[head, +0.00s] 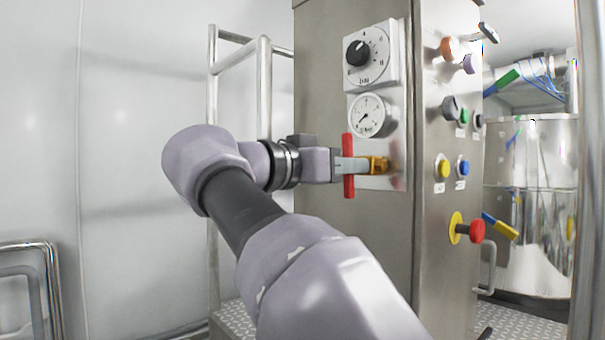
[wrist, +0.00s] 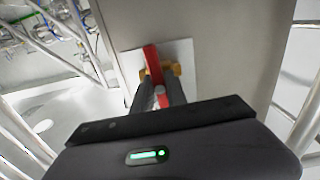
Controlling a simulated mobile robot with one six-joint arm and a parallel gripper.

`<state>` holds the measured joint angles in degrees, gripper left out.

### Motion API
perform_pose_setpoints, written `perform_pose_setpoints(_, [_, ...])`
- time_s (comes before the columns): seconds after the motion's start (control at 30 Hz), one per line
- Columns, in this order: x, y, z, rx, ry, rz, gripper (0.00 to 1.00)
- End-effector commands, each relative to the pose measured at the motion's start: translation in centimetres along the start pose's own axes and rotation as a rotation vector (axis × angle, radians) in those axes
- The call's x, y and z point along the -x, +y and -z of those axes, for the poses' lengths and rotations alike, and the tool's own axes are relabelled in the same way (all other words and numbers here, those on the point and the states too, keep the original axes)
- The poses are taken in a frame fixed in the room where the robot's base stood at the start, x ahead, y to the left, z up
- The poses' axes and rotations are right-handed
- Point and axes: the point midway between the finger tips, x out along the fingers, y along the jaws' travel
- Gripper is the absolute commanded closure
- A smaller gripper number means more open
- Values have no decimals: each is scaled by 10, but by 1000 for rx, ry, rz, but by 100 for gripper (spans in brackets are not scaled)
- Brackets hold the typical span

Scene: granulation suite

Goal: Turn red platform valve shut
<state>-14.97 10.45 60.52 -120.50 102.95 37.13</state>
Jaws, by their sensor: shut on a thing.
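The red valve handle (head: 348,180) stands out from the steel cabinet's left face, on a brass valve body (head: 377,165). In the head view the handle is upright. My gripper (head: 345,165) reaches it from the left and is shut on it near its middle. In the wrist view the red handle (wrist: 152,62) shows between and beyond my gripper fingers (wrist: 160,88), with the brass body (wrist: 172,71) behind. The fingers cover part of the handle.
The steel cabinet (head: 325,60) carries a dial knob (head: 358,53) and a round gauge (head: 367,115) above the valve. Its right face has several buttons and a red mushroom knob (head: 477,231). Open space lies left.

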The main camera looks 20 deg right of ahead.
Motion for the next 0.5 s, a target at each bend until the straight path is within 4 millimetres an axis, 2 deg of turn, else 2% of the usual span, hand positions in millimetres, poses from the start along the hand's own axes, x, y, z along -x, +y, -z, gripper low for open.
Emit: perform_pose_setpoints(0.5, [0, 0, 1, -44, 2, 0, 100])
